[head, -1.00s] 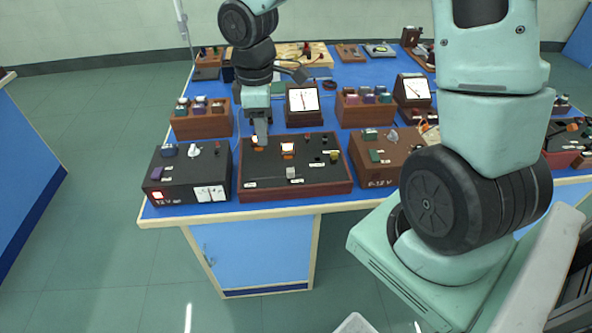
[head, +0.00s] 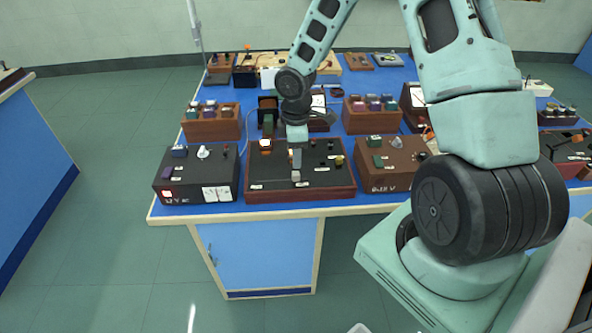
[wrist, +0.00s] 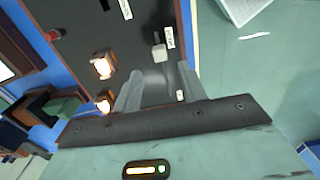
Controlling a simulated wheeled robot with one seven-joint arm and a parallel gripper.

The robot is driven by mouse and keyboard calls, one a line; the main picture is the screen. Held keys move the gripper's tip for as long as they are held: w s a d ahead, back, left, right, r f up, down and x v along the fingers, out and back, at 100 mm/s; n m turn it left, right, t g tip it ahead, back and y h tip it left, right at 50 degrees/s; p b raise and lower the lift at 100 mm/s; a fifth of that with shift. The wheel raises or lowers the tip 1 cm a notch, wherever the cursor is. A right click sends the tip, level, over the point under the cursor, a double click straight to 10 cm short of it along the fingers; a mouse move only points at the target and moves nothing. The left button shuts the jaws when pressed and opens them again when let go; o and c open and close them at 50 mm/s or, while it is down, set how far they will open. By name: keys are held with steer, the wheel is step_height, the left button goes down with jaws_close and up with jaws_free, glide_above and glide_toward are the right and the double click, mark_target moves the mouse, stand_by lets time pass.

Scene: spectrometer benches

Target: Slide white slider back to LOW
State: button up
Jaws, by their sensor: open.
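The white slider knob (head: 296,176) stands on the dark top of a wood-framed panel (head: 325,193) in the middle of the bench's front row. It also shows in the wrist view (wrist: 159,52), just beyond my fingertips. A small white label (wrist: 170,37) lies beside it; I cannot read it. My gripper (head: 297,161) points down over the panel, right behind the slider in the head view. In the wrist view my gripper (wrist: 160,80) has its fingers apart with nothing between them. I cannot tell whether a finger touches the knob.
Lit lamps (wrist: 102,65) stand on the same panel, close to one finger in the wrist view. A power supply with white meters (head: 216,193) stands to the left, and a brown 6-12 V box (head: 390,182) to the right. Several instruments fill the rows behind.

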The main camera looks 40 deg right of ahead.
mark_target(295, 173)
step_height(295, 173, down, 7)
steer(key=shift+r, duration=0.2)
steer(key=shift+a, duration=0.1)
jaws_close()
